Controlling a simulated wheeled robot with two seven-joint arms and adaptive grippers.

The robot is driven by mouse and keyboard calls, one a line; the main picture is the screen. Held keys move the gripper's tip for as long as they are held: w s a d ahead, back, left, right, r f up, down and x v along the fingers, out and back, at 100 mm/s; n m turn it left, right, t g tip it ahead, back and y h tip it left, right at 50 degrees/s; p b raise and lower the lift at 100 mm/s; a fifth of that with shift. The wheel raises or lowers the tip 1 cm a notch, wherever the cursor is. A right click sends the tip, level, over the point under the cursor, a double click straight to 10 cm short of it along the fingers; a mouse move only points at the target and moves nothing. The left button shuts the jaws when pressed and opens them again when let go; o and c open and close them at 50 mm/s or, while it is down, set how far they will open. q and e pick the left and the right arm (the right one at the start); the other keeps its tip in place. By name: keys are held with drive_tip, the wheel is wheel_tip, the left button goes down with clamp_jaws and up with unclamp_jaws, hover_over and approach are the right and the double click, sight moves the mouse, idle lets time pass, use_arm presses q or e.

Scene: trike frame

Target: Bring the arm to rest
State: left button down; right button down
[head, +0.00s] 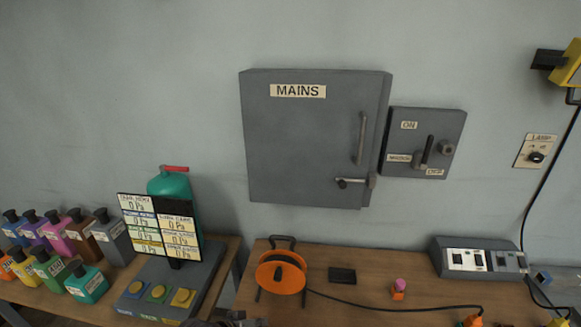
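A dark mechanical part (228,320), which looks like part of my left gripper, just shows at the bottom edge, left of centre. It is in front of the gap between the two tables, and most of it is cut off by the frame. Its fingers cannot be made out, so I cannot tell whether it is open or shut. My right gripper is not in view.
A grey MAINS cabinet (310,140) and a switch box (425,140) hang on the wall. The right table (350,312) holds an orange cable reel (281,274) and a socket box (475,260). The left table holds several bottles and a button panel (150,290).

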use_arm(q)
drive_tip(key=s+a+m+g+y, duration=0.25)
drive_tip(key=s+a+y, duration=0.25)
drive_tip(key=s+a, duration=0.75)
wheel_tip(320, 180, down, 35)
drive_tip(key=a+g+b, duration=0.2)
drive_tip(key=s+a+f, duration=0.2)
drive_tip(key=s+f, duration=0.8)
drive_tip(key=s, duration=0.1)
drive_tip(key=s+a+f+b, duration=0.1)
drive_tip(key=s+f, duration=1)
drive_tip(key=s, duration=0.1)
drive_tip(key=shift+a+f+g, duration=0.3)
drive_tip(key=shift+a+g, duration=0.05)
drive_tip(key=shift+n, duration=0.25)
